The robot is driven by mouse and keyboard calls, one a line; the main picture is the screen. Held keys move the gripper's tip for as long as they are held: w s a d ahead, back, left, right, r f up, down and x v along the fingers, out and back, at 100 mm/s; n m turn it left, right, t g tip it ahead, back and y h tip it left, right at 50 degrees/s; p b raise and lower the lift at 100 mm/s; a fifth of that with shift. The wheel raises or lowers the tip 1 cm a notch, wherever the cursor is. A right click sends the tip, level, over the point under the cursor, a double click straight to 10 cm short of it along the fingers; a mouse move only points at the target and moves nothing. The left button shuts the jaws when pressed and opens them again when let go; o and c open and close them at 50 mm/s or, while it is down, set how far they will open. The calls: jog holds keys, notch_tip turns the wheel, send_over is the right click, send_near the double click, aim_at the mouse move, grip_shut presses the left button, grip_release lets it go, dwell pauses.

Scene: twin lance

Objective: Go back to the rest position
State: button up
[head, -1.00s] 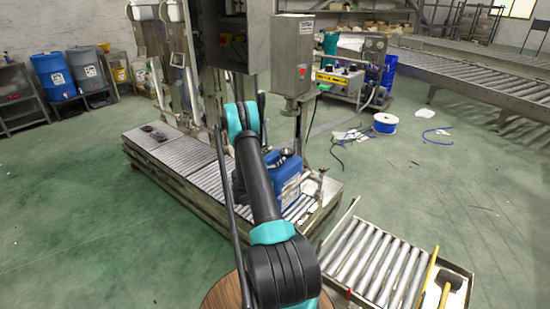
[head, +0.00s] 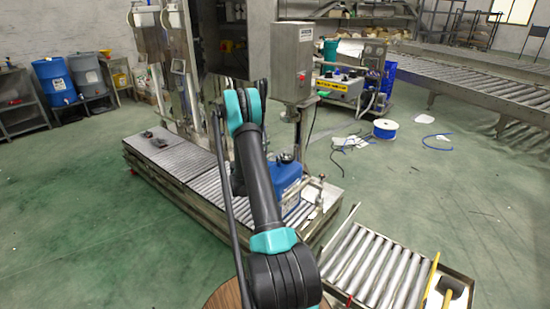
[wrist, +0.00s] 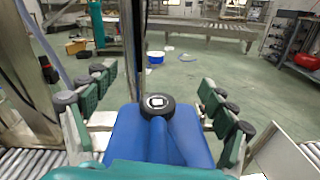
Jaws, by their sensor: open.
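A blue canister (head: 287,183) stands upright on the roller conveyor (head: 200,172), near its front end, beside my arm in the head view. In the wrist view the canister (wrist: 160,140) fills the lower middle, its round black cap (wrist: 157,104) facing me. My gripper (wrist: 155,98) is open, with its green-padded fingers spread on the left and right of the canister. Gaps show between the upper fingers and the canister; whether the lower parts touch it I cannot tell. In the head view my gripper is hidden behind my arm.
A grey control box (head: 293,62) on a post stands close behind the canister. Green floor at left is open.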

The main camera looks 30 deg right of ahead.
jog(key=shift+r, duration=1.05)
jog(key=shift+s+a+r, duration=0.15)
jog(key=shift+r, duration=0.05)
jog(key=s+a+r+m+g+y, duration=0.1)
jog(key=s+a+r+m+y, duration=0.25)
jog(key=s+a+m, duration=0.45)
jog(key=s+a+r+m+g+y, duration=0.1)
jog(key=s+a+r+m+y, duration=0.2)
jog(key=s+a+y, duration=0.35)
jog(key=s+a+f+m+y, duration=0.2)
jog(key=s+a+m+y, duration=0.1)
jog(key=s+a, duration=0.7)
jog(key=s+a+f+m+y, duration=0.2)
jog(key=s+a+m, duration=0.4)
jog(key=s, duration=1.1)
jog(key=a+y, duration=0.1)
jog(key=a, duration=0.3)
jog(key=shift+s+a+f+g+y, duration=0.3)
jog(key=shift+s+a, duration=0.1)
